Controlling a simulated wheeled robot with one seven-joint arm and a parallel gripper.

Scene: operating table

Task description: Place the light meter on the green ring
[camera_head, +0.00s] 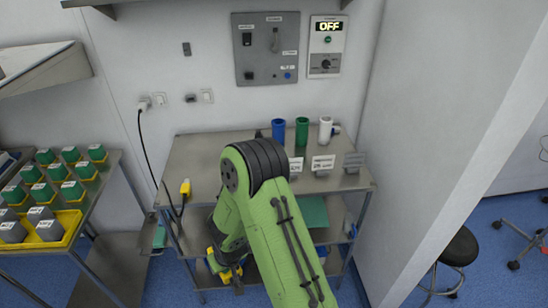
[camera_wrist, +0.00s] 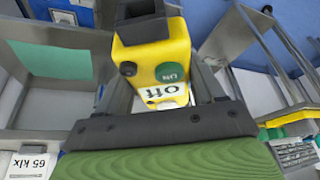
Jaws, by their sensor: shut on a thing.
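A yellow device (camera_wrist: 150,62), which looks like the light meter, has a green button and a white label reading "Off". It sits between the fingers of my gripper (camera_wrist: 158,85) in the wrist view, and my gripper is shut on it. In the head view, my gripper (camera_head: 228,272) is low at the front left of the steel cart, below its top, with some yellow of the device showing. My own arm hides much of the cart's middle. I cannot make out a green ring in either view. A flat green sheet (camera_head: 313,212) lies on the cart's lower level.
The steel cart (camera_head: 190,155) carries blue (camera_head: 278,131), green (camera_head: 302,131) and white (camera_head: 325,130) cylinders with label cards at the back right. A yellow corded item (camera_head: 185,188) is at its left. A table with green-topped blocks (camera_head: 70,154) stands left; a stool (camera_head: 460,247) right.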

